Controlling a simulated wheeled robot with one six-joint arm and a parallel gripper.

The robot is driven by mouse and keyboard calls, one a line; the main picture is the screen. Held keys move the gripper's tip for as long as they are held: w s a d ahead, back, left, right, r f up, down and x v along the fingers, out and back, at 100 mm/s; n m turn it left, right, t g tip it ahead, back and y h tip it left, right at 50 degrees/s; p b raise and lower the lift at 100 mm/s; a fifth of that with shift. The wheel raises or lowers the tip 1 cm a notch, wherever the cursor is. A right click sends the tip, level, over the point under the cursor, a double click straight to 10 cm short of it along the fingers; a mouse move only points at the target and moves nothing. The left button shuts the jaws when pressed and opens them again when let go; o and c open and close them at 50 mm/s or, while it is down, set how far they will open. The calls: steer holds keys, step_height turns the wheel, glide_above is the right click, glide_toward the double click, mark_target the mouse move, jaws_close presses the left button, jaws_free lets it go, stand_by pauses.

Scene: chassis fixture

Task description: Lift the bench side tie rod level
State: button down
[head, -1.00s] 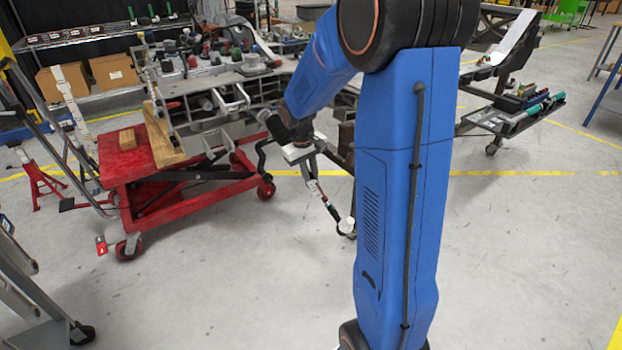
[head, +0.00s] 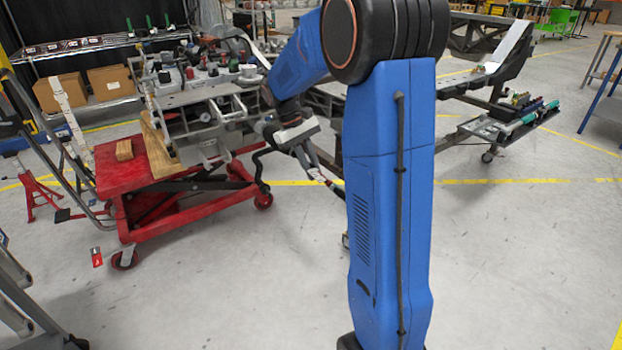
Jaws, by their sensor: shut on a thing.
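My gripper (head: 315,172) hangs from my blue arm near the middle of the head view, pointing down and to the right. It is shut on the tie rod (head: 333,186), a thin dark rod. The rod slopes down to the right, and its far end is hidden behind my upright blue arm link. I cannot tell whether that hidden end is held up or level with the rest. The jaw contact is small and hard to make out.
A red lift cart (head: 125,180) stands left of my gripper, with a wood block (head: 124,150) on it. The grey chassis fixture (head: 205,115) stands behind. A low tray of parts (head: 515,120) is at right. The front floor is open.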

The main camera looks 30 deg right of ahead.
steer(key=shift+w+r+g, duration=0.1)
steer(key=shift+r+g, duration=0.3)
steer(key=shift+r, duration=0.65)
steer(key=c, duration=1.7)
jaws_free()
steer(key=shift+c, duration=0.2)
steer(key=v, duration=1.7)
steer(key=shift+a+r, duration=0.1)
